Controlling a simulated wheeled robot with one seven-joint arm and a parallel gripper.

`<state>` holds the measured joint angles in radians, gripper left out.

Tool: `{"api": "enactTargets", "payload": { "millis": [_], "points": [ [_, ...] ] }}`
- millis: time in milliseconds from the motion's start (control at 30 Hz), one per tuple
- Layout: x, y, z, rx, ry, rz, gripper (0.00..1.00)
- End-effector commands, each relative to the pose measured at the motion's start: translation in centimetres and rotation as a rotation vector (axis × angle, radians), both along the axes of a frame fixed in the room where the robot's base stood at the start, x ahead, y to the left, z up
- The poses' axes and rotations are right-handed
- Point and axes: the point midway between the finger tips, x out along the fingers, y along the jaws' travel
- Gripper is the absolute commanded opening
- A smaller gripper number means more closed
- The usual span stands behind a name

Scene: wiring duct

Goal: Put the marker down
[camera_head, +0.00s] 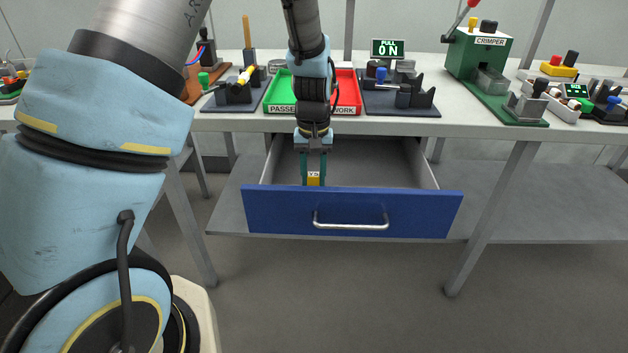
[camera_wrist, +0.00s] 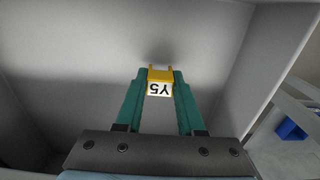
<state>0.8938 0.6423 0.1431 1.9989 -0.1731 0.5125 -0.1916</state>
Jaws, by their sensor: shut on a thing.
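The marker (camera_head: 313,179) is a small yellow piece with a white label. In the wrist view the marker (camera_wrist: 160,87) reads "Y5", upside down. My gripper (camera_head: 313,178) is shut on it, with one teal finger on each side; the fingertips also show in the wrist view (camera_wrist: 160,80). The gripper points down inside the open drawer (camera_head: 350,212), behind its blue front panel. In the wrist view the grey drawer interior lies beyond the marker, with a soft shadow near it. Whether the marker touches the drawer floor I cannot tell.
The drawer's side walls and blue front stand around my gripper. On the bench above are a green tray (camera_head: 280,92), a red tray (camera_head: 347,92), dark fixtures (camera_head: 402,100) and a green crimper (camera_head: 480,58). The drawer's right part looks empty.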

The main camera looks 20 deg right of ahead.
Motion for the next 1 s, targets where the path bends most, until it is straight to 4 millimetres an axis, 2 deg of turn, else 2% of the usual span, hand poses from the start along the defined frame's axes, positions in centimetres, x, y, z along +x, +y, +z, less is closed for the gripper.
{"api": "enactTargets", "payload": {
  "millis": [100, 467, 500, 733, 1000],
  "points": [
    [-0.05, 0.03, -1.32, 0.001, 0.002, 0.0, 0.0],
    [-0.01, 0.01, -1.74, 0.0, 0.0, 0.0, 0.0],
    [0.01, 0.0, -1.62, 0.0, -0.001, 0.0, 0.42],
    [0.01, 0.0, -1.6, 0.0, -0.001, 0.0, 0.68],
    [0.01, 0.0, -1.41, 0.0, -0.001, 0.0, 0.68]
  ]
}}
